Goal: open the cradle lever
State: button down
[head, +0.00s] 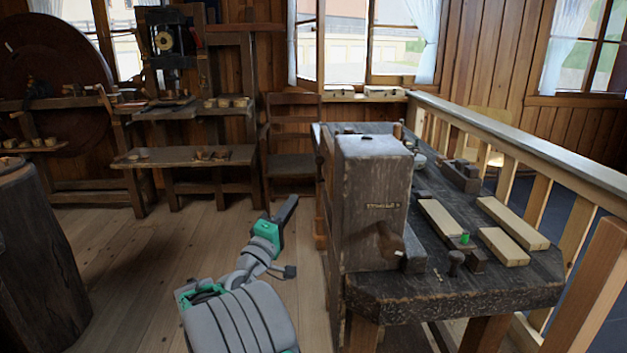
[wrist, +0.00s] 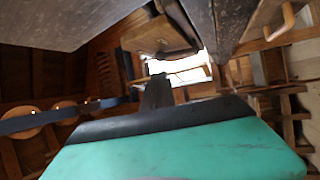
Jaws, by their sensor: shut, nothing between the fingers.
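I cannot clearly tell which part is the cradle lever. A dark rounded wooden piece with a pale tip (head: 390,243) juts from the front of a tall weathered wooden block (head: 370,205) on the workbench. A small green piece (head: 464,238) stands further right, between pale wooden blocks. My gripper (head: 292,203) is left of the bench, over the floor, apart from the block and pointing up and away. In the wrist view its dark fingers (wrist: 157,92) are together and empty above the teal housing. The block's left side is mostly hidden in the head view.
The dark workbench (head: 450,302) carries pale planks (head: 512,222) and small wooden parts. A wooden railing (head: 515,140) runs behind it on the right. A chair (head: 292,135) and shelves (head: 185,155) stand at the back.

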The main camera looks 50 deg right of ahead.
aim_at(318, 163)
jog(key=x, duration=1.4)
